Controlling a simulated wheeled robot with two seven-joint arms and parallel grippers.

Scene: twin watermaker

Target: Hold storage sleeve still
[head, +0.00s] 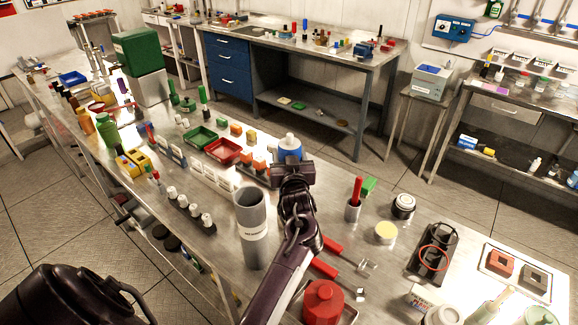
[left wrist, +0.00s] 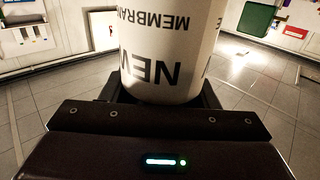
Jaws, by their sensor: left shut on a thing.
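In the left wrist view, the storage sleeve (left wrist: 170,50) is a white cylinder with "NEW MEMBRANE" printed on it, upside down in the picture. My left gripper (left wrist: 165,104) is shut on it, and its far end is cut off by the frame. In the head view, my arm reaches up the middle to a dark gripper (head: 295,172) beside a blue, white-topped container (head: 289,148). Just left of it, a grey open-topped tube (head: 252,215) with a white label stands upright.
The steel bench is crowded. Green (head: 198,138) and red (head: 222,151) trays lie behind the tube, and a row of white-capped vials (head: 189,211) to its left. Red-handled tools (head: 335,270) and a red canister (head: 323,300) are right of my arm.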

